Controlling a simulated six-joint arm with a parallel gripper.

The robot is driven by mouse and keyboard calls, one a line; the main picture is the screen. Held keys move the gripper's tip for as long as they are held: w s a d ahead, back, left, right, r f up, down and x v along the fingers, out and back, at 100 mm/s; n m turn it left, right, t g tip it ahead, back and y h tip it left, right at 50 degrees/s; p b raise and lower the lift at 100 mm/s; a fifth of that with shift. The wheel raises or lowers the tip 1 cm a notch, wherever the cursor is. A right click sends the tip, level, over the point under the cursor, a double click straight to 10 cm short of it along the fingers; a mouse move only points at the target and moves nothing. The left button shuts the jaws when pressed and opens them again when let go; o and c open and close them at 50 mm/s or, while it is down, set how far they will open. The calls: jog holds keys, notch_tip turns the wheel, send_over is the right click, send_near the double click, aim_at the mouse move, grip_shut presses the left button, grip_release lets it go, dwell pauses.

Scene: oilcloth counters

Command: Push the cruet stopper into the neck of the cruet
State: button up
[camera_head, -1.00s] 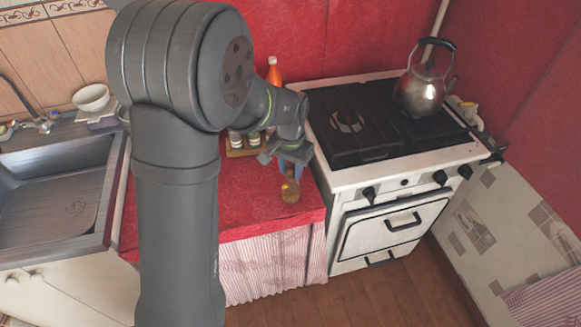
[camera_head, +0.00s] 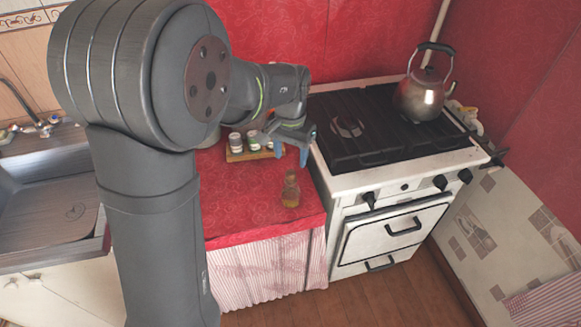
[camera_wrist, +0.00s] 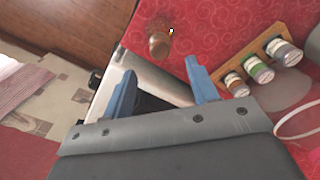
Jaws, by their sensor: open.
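The cruet (camera_head: 290,192) is a small amber-brown glass bottle, standing upright on the red oilcloth near the counter's front right corner. In the wrist view the cruet (camera_wrist: 158,46) shows ahead of the fingertips, seen from above. Something brownish tops its neck; I cannot tell whether this is the stopper or how deep it sits. My gripper (camera_head: 291,160) is open, its blue fingers apart and empty, above and behind the cruet and clear of it. In the wrist view my gripper (camera_wrist: 160,68) shows nothing between its fingers.
A wooden rack (camera_head: 248,154) with several small jars stands behind the cruet, left of my gripper. The white stove (camera_head: 345,176) adjoins on the right, with a metal kettle (camera_head: 421,97) on it. The oilcloth left of the cruet is clear.

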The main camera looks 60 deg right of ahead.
aim_at(291, 172)
jog(key=shift+r, duration=2.35)
jog(key=shift+f, duration=0.15)
notch_tip(291, 172, down, 13)
jog(key=shift+r, duration=0.2)
notch_tip(291, 172, up, 2)
jog(key=shift+r, duration=0.45)
